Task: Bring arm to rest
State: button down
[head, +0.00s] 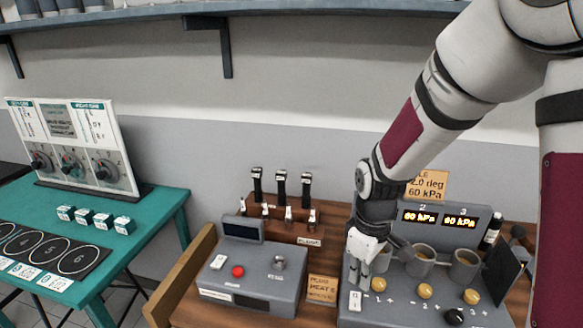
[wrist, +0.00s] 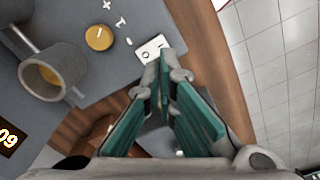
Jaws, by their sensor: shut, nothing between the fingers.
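My gripper (head: 362,266) hangs from my arm over the left front part of a grey console in the head view. The wrist view shows its two teal-padded fingers (wrist: 172,75) shut with their tips together and nothing between them. The tips are near a white switch (wrist: 152,48) on the console's corner, which also shows in the head view (head: 355,300). I cannot tell whether they touch it. The grey console (head: 390,300) has two lit displays reading 60 kPa, yellow knobs and grey cups. Part of the console is hidden behind my arm.
Left of my gripper stands a grey box with a red button (head: 238,271). Behind it is a rack of black-handled tools (head: 281,190). A teal table (head: 160,215) with a dial panel (head: 75,145) is at the left. A shelf (head: 150,12) runs along the wall above.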

jog(key=s+r+m+t, duration=0.2)
jog(key=s+r+m, duration=0.2)
jog(key=s+r, duration=0.4)
jog(key=s+r+m+t, duration=0.3)
jog(key=s+r, duration=0.5)
jog(key=r, duration=0.5)
jog(key=shift+r+m, duration=0.35)
jog(key=shift+m, duration=0.25)
jog(key=shift+s+d, duration=0.1)
